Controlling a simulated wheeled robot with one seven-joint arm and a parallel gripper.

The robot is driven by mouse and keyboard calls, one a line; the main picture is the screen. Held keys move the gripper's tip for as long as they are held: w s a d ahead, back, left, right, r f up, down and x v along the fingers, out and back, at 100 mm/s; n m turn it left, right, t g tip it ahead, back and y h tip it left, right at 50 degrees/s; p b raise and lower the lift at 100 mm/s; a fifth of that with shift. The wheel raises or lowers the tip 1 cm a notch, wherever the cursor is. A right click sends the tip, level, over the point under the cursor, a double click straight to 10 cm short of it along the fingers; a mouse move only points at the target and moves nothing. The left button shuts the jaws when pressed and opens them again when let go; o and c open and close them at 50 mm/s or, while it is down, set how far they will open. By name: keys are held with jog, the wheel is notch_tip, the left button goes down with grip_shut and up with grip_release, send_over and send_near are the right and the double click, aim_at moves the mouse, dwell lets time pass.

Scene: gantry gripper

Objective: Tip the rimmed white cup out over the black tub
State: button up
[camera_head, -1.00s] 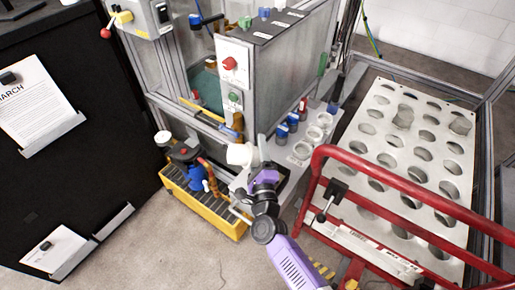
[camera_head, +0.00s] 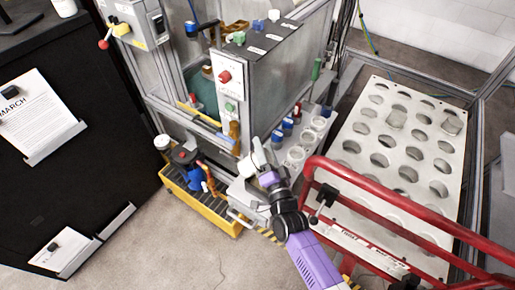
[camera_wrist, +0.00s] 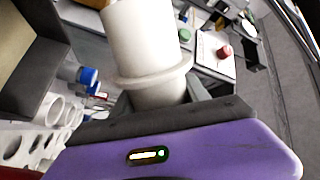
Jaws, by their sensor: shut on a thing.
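My gripper (camera_head: 262,172) is shut on the rimmed white cup (camera_head: 246,165), beside the grey ledge of the machine. In the wrist view the cup (camera_wrist: 145,40) stands out from the jaws, with its wide rim ring (camera_wrist: 153,77) just beyond them. The cup is tilted in the head view. I cannot see into its mouth or tell what it holds. A dark, box-like wall (camera_wrist: 30,60) at the upper left of the wrist view may be the black tub. In the head view my arm covers much of the place beside the ledge, and I cannot make out the tub clearly.
A yellow crate (camera_head: 212,214) with a blue pump stands on the floor at the left. White ring holders (camera_head: 296,153) and blue-capped bottles (camera_head: 277,136) line the ledge. A red rail (camera_head: 400,205) and a perforated white panel (camera_head: 410,150) lie to the right.

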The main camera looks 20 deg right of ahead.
jog(key=shift+d+r+n+p, duration=0.2)
jog(key=shift+r+n+p, duration=0.25)
jog(key=shift+r+n, duration=0.25)
jog(key=r+n+p, duration=0.1)
jog(key=n, duration=0.1)
jog(key=r+n+p, duration=0.1)
jog(key=p, duration=0.1)
jog(key=r+n+y+p, duration=0.1)
jog(key=n, duration=0.1)
jog(key=shift+a+r+n+g+p, duration=0.1)
jog(key=shift+a+n+g+p, duration=0.2)
jog(key=shift+g, duration=0.1)
notch_tip(320, 180, up, 2)
jog(key=n+p, duration=0.3)
jog(key=shift+a+r+n+g+p, duration=0.2)
jog(key=shift+n+g+p, duration=0.1)
jog(key=shift+n+p, duration=0.5)
